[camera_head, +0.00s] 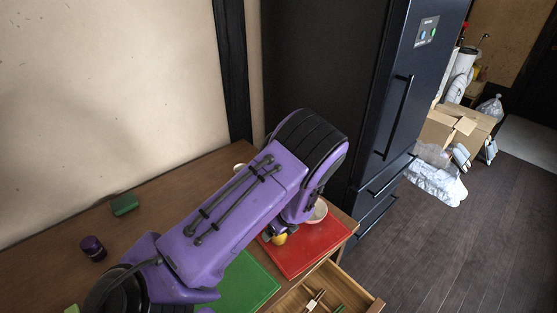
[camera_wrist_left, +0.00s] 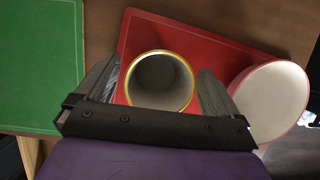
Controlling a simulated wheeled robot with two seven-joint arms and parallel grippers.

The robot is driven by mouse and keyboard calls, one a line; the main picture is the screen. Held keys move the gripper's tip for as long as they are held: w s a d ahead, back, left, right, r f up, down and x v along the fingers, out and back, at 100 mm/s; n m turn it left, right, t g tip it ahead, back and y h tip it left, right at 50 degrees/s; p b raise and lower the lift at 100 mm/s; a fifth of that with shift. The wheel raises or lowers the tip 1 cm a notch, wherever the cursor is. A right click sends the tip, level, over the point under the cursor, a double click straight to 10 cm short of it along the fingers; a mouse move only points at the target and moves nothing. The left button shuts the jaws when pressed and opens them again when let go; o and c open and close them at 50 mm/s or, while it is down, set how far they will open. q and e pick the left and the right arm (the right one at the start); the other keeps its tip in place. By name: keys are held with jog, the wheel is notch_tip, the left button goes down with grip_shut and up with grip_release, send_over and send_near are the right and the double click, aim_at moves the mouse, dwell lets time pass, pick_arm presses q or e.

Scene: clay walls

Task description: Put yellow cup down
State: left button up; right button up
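The yellow cup (camera_wrist_left: 160,78) has a yellow rim and a grey inside. In the left wrist view it stands between the two fingers of my left gripper (camera_wrist_left: 158,88), mouth towards the camera, and looks empty. The fingers lie close along both sides of it and appear shut on it. In the head view a small part of the yellow cup (camera_head: 279,239) shows below my left gripper (camera_head: 285,229), at the red mat (camera_head: 310,252). My purple arm hides most of it. I cannot tell whether its base touches the mat. My right gripper is not in view.
A white bowl with a pinkish outside (camera_wrist_left: 268,100) sits close right of the gripper. A green mat (camera_head: 248,284) lies left of the red one. An open drawer (camera_head: 374,304) juts from the table front. A dark fridge (camera_head: 395,100) stands behind. A purple jar (camera_head: 92,248) is far left.

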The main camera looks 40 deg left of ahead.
pick_arm(q)
jog(key=b+v, duration=0.1)
jog(key=v, duration=1.1)
jog(key=shift+r, duration=0.2)
